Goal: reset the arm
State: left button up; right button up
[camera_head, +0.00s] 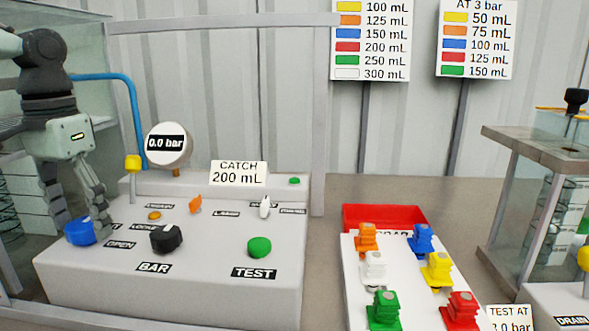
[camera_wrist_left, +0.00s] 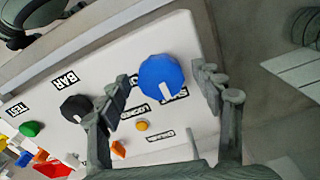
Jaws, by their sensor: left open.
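My left gripper (camera_head: 88,208) reaches down from the left over the panel of the grey test console (camera_head: 200,292). It is open, with its fingers close to the blue knob (camera_head: 80,232). In the left wrist view the blue knob (camera_wrist_left: 161,82) shows between the two spread fingers (camera_wrist_left: 162,92), with visible gaps on both sides. I cannot tell how far the fingertips are above the knob. My right gripper is not in view.
The console also carries a black BAR knob (camera_head: 166,238), a green TEST button (camera_head: 260,247), an orange lever (camera_head: 195,204), a white lever (camera_head: 265,207) and a gauge (camera_head: 168,144) reading 0.0 bar. A white board (camera_head: 410,292) with coloured valve-like parts and a red tray (camera_head: 385,214) lie right.

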pick_arm(q)
jog(key=m, duration=0.8)
jog(key=shift+a, duration=0.1)
jog(key=shift+r, duration=0.7)
